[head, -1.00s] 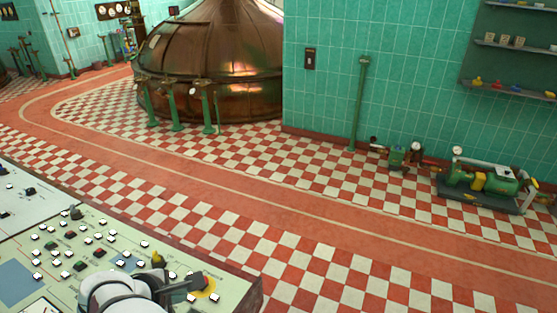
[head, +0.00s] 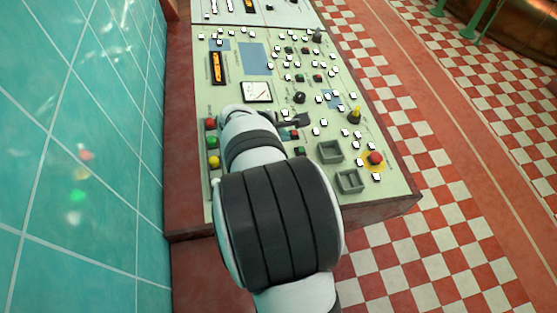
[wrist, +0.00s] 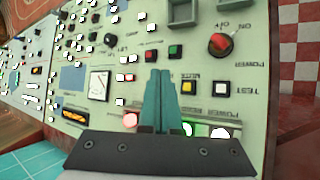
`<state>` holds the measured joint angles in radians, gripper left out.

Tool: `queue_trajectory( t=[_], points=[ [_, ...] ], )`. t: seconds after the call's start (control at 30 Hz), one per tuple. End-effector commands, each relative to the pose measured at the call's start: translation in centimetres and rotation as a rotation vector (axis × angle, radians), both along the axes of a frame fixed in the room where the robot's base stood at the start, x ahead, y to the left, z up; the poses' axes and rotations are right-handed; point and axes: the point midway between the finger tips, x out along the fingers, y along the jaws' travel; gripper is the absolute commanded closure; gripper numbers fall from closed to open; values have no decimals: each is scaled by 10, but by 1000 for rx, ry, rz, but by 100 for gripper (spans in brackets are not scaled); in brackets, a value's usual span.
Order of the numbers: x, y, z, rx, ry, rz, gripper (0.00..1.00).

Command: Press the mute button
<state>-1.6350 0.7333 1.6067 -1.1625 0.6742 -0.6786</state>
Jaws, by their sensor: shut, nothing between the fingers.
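The sloping pale green control panel (head: 270,90) fills the middle of the head view. In the wrist view, a small yellow square button (wrist: 190,87) sits just right of my fingers, under an upside-down label that seems to read MUTE. A white button (wrist: 220,88), labelled TEST, is to its right. My gripper (wrist: 160,72) is shut and empty, with its fingers over the panel left of the yellow button. I cannot tell whether the tips touch the panel. In the head view, my arm hides the yellow and white buttons.
A red knob (head: 375,158) on a yellow disc and two grey trays (head: 330,152) (head: 349,182) are on the panel. Red (wrist: 152,54) and green (wrist: 175,51) buttons lie beyond my fingertips. A teal tiled wall (head: 85,140) stands left of the panel.

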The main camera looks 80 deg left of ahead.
Motion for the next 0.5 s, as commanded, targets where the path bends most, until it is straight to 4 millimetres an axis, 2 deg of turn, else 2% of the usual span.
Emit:
queue_trajectory(
  t=[0.5],
  points=[
    [-14,-1,-69,-3,0,0,100]
  ],
)
